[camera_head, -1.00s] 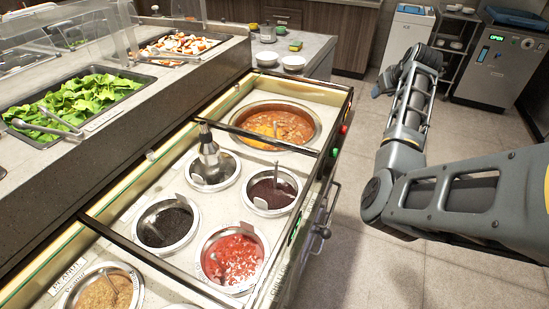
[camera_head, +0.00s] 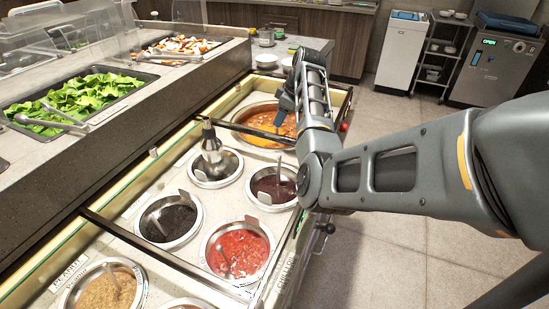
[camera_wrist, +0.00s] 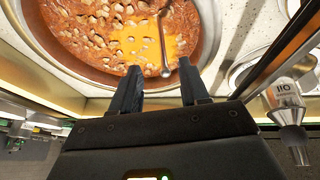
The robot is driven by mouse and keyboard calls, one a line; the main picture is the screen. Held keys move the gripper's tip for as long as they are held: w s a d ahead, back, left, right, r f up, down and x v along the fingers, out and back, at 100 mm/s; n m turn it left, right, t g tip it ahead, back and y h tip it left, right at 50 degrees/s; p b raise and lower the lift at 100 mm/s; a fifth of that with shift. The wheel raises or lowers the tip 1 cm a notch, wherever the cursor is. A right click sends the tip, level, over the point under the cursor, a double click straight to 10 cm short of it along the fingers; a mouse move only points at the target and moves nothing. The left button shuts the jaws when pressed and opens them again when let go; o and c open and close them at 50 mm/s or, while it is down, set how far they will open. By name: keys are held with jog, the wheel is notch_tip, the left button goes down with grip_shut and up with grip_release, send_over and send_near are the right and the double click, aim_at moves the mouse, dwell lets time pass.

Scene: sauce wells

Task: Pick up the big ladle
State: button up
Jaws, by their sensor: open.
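A metal ladle (camera_wrist: 163,42) stands in the big well of orange-red stew (camera_wrist: 85,25) in the wrist view. My gripper (camera_wrist: 157,70) is open over the stew's edge. Its two dark fingers lie left and right of the ladle's lower visible end in the picture, and I see no contact. In the head view my gripper (camera_head: 281,112) is over the stew well (camera_head: 249,117), and my arm hides part of that well. I cannot make out the ladle there.
A metal utensil (camera_head: 209,138) with a cone-shaped part stands in a smaller well, left of my arm; it also shows in the wrist view (camera_wrist: 288,105). Smaller wells hold dark sauce (camera_head: 270,187), black contents (camera_head: 172,222) and red chopped food (camera_head: 236,250). A dark divider bar crosses beside the stew.

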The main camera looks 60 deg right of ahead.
jog(key=x, duration=0.3)
jog(key=shift+w+a+f+p, duration=0.15)
jog(key=shift+a+f+p, duration=0.1)
jog(key=shift+a+p, duration=0.1)
jog(key=shift+w+d+f, duration=0.1)
jog(key=shift+w+f, duration=0.1)
jog(key=shift+f, duration=0.4)
jog(key=shift+c, duration=0.2)
grip_shut()
